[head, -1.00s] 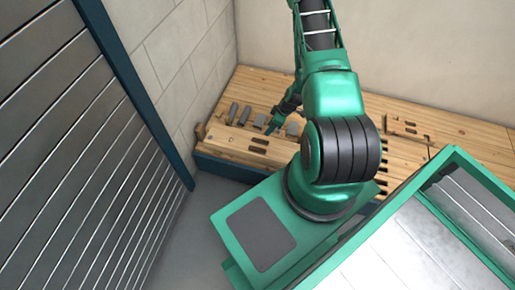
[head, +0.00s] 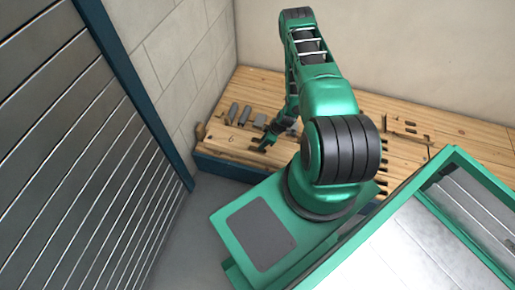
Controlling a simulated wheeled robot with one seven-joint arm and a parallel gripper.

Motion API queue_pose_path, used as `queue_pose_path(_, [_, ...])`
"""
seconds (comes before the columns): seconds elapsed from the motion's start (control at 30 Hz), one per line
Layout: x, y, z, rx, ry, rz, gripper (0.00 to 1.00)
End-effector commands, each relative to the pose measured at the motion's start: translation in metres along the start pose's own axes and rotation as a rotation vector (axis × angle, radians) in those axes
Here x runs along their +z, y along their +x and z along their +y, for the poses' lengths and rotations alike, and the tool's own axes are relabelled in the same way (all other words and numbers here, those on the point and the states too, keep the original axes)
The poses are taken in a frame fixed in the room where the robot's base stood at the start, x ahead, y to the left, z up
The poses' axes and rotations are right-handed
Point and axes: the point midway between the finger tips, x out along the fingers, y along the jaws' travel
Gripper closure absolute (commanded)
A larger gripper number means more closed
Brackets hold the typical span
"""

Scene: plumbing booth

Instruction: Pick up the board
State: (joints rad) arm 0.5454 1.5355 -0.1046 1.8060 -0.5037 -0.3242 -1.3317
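A wooden workbench (head: 420,120) stands against the back wall. A pale wooden surface that may be the board (head: 226,146) lies at the bench's front left; its outline blends with the bench top, so I cannot tell its edges surely. My gripper (head: 264,146) is low over this front left part, just right of that pale surface. It points down and to the left. The fingers are small and dark here, so I cannot tell whether they are open or touching anything. My arm and gripper hide part of the bench.
Several grey blocks or pipe pieces (head: 244,115) lie behind the gripper at the bench's left. Small parts (head: 404,127) lie on the right side. A slatted metal shutter (head: 80,150) and a block wall (head: 185,65) close off the left. Floor (head: 190,225) shows between shutter and bench.

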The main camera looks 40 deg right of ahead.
Motion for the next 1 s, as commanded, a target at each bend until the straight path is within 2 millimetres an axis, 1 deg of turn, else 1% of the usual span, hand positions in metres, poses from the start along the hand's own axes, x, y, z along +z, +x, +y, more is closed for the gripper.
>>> queue_pose_path(0.03, [-0.001,0.009,-0.002,-0.001,-0.001,0.001,0.61])
queue_pose_path(0.1, [0.0,0.018,-0.001,-0.001,0.0,-0.001,0.61])
queue_pose_path(0.2, [-0.001,0.027,-0.001,0.0,0.001,0.0,0.61])
queue_pose_path(0.3, [-0.001,0.03,-0.001,0.0,0.0,0.0,0.61])
queue_pose_path(0.5, [-0.001,0.03,-0.001,0.0,0.0,0.0,0.61])
queue_pose_path(0.67, [-0.001,0.03,-0.001,0.0,0.0,0.0,0.99])
queue_pose_path(1.0, [-0.002,0.03,-0.001,0.0,0.001,0.001,1.0])
